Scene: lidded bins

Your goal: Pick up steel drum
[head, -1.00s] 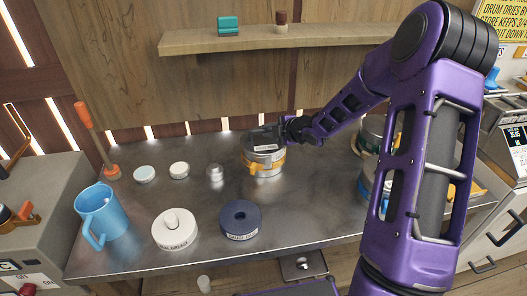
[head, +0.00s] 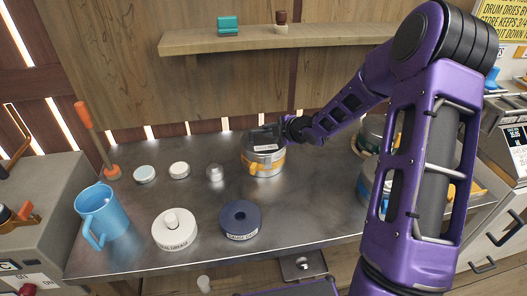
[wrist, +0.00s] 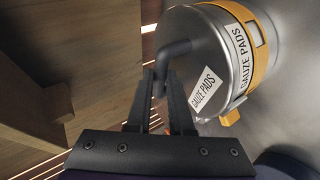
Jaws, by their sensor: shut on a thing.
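A steel drum (head: 264,168) with a yellow-orange band and a label stands at the back middle of the metal bench. In the wrist view the drum (wrist: 213,45) shows its lid face, its band (wrist: 262,45) and labels reading "GAUZE PADS". My gripper (head: 279,132) is at the drum's top in the head view. In the wrist view my gripper (wrist: 160,80) is shut on the dark bent handle (wrist: 172,52) of the drum's lid. The fingers partly hide the handle. The drum appears to rest on the bench; its underside is hidden.
A blue jug (head: 103,215), a white lid (head: 175,230) and a dark blue lid (head: 240,220) are on the bench (head: 135,255). Several small round items sit at the back left. A plunger (head: 97,140) stands upright. Other drums (head: 370,140) are partly behind my arm. A shelf (head: 215,42) hangs above.

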